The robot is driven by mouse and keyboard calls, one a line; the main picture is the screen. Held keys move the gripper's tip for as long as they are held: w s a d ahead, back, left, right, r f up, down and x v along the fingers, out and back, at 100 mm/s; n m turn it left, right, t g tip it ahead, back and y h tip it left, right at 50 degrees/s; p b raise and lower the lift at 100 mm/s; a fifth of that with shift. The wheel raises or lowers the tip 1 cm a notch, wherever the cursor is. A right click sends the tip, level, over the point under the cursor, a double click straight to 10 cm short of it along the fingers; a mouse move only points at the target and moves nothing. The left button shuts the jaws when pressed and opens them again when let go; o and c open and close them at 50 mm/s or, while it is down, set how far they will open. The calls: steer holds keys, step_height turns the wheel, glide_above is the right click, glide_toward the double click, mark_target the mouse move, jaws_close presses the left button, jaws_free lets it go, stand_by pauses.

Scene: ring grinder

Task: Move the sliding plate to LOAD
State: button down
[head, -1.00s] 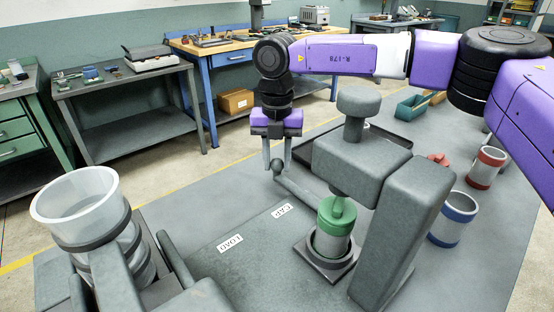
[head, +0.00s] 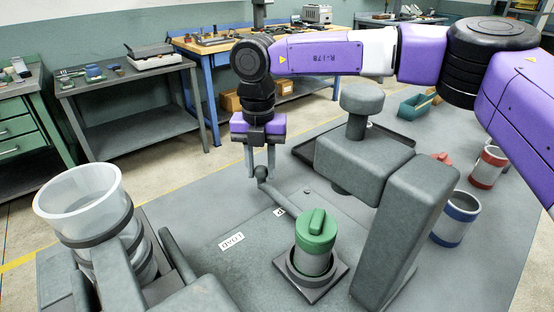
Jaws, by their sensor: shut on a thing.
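The sliding plate (head: 340,269) is a dark square plate on the grey work surface. A grey cup with a green lid (head: 316,232) stands upright in its round holder. A bar handle (head: 287,201) runs up and left from the plate to a knob. My gripper (head: 261,170) points down and is shut on the handle's knob end. The LOAD label (head: 231,241) lies left of the plate. The CAP label (head: 279,212) is mostly hidden by the bar.
A translucent hopper (head: 80,195) stands at the left. The press's thick upright (head: 405,235) is close to the right of the plate. A blue-banded cup (head: 455,218) and a red-banded cup (head: 488,167) stand further right. The surface around the LOAD label is clear.

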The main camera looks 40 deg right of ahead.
steer(key=a, duration=0.8)
steer(key=shift+w, duration=0.1)
steer(key=c, duration=1)
jaws_free()
steer(key=shift+c, duration=0.2)
step_height(320, 180, up, 8)
